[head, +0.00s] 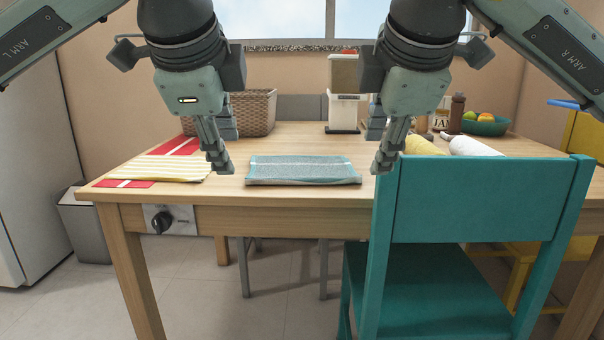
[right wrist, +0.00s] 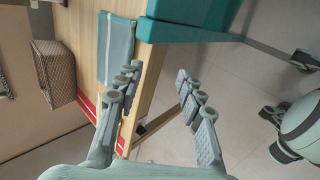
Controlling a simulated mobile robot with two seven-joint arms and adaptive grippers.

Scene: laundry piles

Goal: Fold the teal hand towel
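The teal hand towel (head: 303,171) lies on the wooden table near its front edge, in the middle of the head view. It is a wide, low rectangle with a pale band, and its front edge looks thick. It also shows in the right wrist view (right wrist: 117,48). My left gripper (head: 225,152) is over the table at the towel's left, apart from it. My right gripper (head: 379,150) is at the towel's right, beside the teal chair's back, also apart from it. The fingers of both grippers are spread, with nothing between them.
The teal chair (head: 475,200) stands at the table's front right. Red and yellow striped cloths (head: 155,168) lie at the left. A wicker basket (head: 250,112), a white appliance (head: 344,108) and a fruit bowl (head: 486,126) stand further back. Rolled cloths (head: 471,147) lie behind the chair.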

